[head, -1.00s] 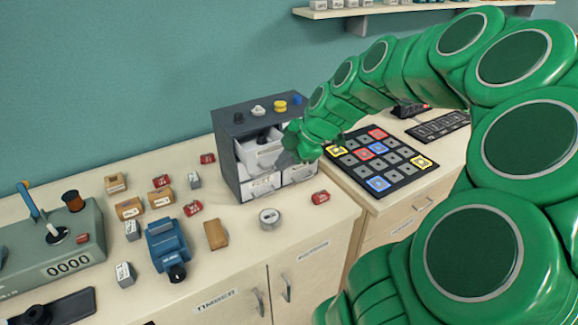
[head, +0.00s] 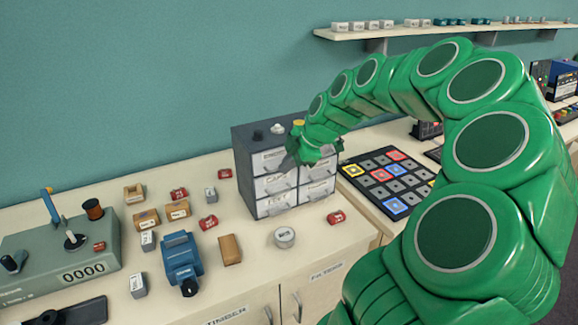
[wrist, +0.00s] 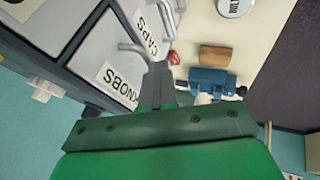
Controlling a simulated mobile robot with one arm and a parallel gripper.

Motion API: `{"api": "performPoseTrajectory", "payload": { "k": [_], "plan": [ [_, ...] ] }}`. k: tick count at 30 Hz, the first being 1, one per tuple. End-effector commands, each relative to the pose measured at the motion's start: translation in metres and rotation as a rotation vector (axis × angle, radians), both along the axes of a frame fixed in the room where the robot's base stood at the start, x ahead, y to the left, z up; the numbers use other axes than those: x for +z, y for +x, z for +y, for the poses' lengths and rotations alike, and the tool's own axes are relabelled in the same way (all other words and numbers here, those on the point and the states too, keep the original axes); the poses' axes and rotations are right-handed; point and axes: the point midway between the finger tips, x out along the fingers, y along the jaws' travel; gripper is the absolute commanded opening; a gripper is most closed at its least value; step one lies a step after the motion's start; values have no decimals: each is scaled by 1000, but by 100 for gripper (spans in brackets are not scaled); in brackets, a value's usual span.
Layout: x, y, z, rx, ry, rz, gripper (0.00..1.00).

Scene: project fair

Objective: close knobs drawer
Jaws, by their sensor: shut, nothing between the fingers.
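The grey drawer cabinet (head: 243,160) stands on the bench with its labelled front facing right and forward. The knobs drawer (head: 266,163), at top left, looks level with the drawers around it. In the wrist view the KNOBS label on its face (wrist: 117,84) is readable, beside the CAPS drawer (wrist: 153,22). My gripper (head: 292,160) is in front of the upper drawers and hides part of their faces. Its fingers are together and empty in the wrist view (wrist: 158,74), close to the knobs drawer front. I cannot tell whether they touch it.
A blue vise (head: 181,258), blocks and a grey console (head: 50,255) stand to the left. A wall shelf (head: 430,33) hangs above.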

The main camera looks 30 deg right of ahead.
Motion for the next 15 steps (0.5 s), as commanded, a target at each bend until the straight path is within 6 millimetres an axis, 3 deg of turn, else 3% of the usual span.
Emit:
{"api": "performPoseTrajectory", "payload": {
  "k": [8,15],
  "plan": [
    [2,4,1,-5,1,-14,0],
    [6,-14,0,-4,0,-12,0]
  ]
}}
